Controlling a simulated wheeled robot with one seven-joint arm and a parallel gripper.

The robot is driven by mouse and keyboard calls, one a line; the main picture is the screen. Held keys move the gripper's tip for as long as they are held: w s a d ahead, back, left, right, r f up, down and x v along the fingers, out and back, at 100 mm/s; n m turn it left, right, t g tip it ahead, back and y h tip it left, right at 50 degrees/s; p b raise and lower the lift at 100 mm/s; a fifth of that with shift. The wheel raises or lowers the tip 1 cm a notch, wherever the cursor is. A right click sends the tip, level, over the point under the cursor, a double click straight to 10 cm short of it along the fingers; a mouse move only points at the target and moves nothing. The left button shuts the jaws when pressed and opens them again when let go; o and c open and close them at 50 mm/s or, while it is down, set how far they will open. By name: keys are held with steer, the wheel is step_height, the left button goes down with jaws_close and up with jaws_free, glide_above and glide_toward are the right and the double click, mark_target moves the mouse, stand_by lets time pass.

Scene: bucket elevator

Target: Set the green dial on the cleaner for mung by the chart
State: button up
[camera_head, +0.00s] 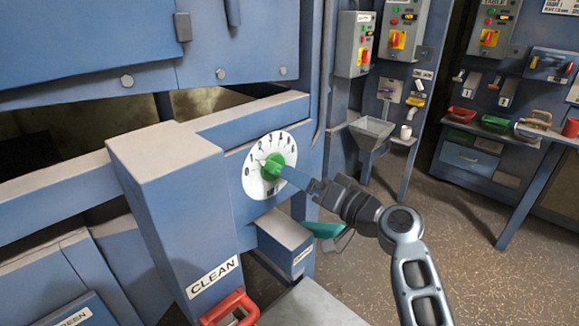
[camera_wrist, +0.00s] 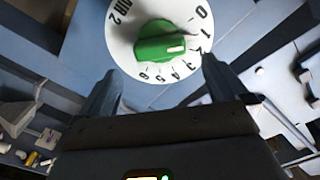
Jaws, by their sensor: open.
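The green dial (camera_head: 273,168) sits on a round white numbered face (camera_head: 250,183) on the blue cleaner, above and right of its CLEAN label (camera_head: 213,276). It also shows in the wrist view (camera_wrist: 152,42), where its white pointer mark faces right, toward the low numbers near 1; the exact setting is unclear. Contact cannot be told. No mung chart is readable.
A red handle (camera_head: 230,309) is below the CLEAN label. Control boxes (camera_head: 354,44) hang behind. A bench at right bears a red scoop (camera_head: 461,115) and a green scoop (camera_head: 495,123). A white sheet (camera_head: 562,6) at top right is cut off. Brown floor is clear at right.

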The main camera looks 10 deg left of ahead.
mark_target(278, 170)
steer(key=x, duration=0.6)
steer(key=shift+w+a+p, duration=0.1)
steer(key=shift+a+p, duration=0.1)
steer(key=shift+p, duration=0.15)
steer(key=shift+c, duration=0.4)
steer(key=c, duration=0.8)
steer(key=shift+c, duration=0.2)
steer(key=shift+f+m, duration=0.1)
steer(key=shift+m, duration=0.3)
steer(key=m+b, duration=0.1)
steer(key=m, duration=0.2)
steer(key=shift+d+m, duration=0.1)
steer(key=shift+m, duration=0.2)
steer(key=m, duration=0.5)
steer(key=shift+f, duration=0.2)
steer(key=shift+w+m, duration=0.1)
steer(key=shift+m, duration=0.2)
